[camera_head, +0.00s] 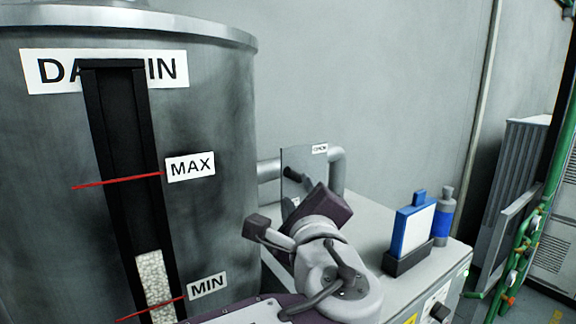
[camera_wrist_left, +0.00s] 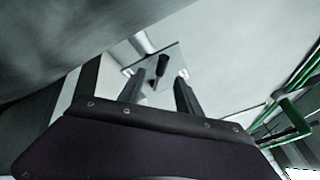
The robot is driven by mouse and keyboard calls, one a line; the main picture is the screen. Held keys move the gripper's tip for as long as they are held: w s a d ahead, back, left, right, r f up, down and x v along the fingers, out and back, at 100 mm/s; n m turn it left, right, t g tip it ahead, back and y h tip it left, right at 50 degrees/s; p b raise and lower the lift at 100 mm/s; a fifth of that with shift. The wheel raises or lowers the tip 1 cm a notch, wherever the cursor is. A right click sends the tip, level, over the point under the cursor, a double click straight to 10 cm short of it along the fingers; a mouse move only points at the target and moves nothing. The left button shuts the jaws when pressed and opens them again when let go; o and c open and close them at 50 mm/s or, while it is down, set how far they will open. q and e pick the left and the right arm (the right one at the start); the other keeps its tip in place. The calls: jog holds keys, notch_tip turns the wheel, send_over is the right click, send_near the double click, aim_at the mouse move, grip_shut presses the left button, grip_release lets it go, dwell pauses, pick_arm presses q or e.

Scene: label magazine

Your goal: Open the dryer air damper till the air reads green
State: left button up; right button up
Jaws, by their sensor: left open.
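The damper appears as a grey plate (camera_head: 300,158) with a small white label (camera_head: 320,149), beside the big drum on a bent pipe. A dark handle (camera_head: 292,174) shows at the plate. In the left wrist view the plate (camera_wrist_left: 178,58) and dark handle (camera_wrist_left: 162,66) lie ahead, between the lines of the two fingers. My left gripper (camera_wrist_left: 159,86) is open, its fingers apart and short of the handle; I see no contact. In the head view its purple body (camera_head: 328,203) hides part of the plate and its fingers. I cannot make out an air reading. My right gripper is not in view.
A large metal drum (camera_head: 215,110) with a dark level window and MAX and MIN marks fills the left. A grey cabinet (camera_head: 375,215) carries a blue-and-white block (camera_head: 414,228) and a blue-grey cylinder (camera_head: 443,218). Green pipework (camera_head: 540,210) stands at the right.

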aim_at(293, 176)
pick_arm(q)
jog(key=shift+w+a+r+p, duration=0.1)
jog(key=shift+w+r+p, duration=0.2)
jog(key=shift+w+p, duration=0.2)
jog(key=shift+w+a+r+p, duration=0.1)
jog(key=shift+w+r+p, duration=0.2)
jog(key=shift+w+p, duration=0.2)
jog(key=w, duration=0.2)
jog(key=w+p, duration=0.1)
jog(key=w, duration=0.3)
jog(key=shift+a+f, duration=0.3)
jog(key=shift+f, duration=0.1)
jog(key=shift+w, duration=0.2)
jog(key=shift+s+r, duration=0.1)
jog(key=shift+s, duration=0.35)
jog(key=shift+w, duration=0.2)
grip_shut()
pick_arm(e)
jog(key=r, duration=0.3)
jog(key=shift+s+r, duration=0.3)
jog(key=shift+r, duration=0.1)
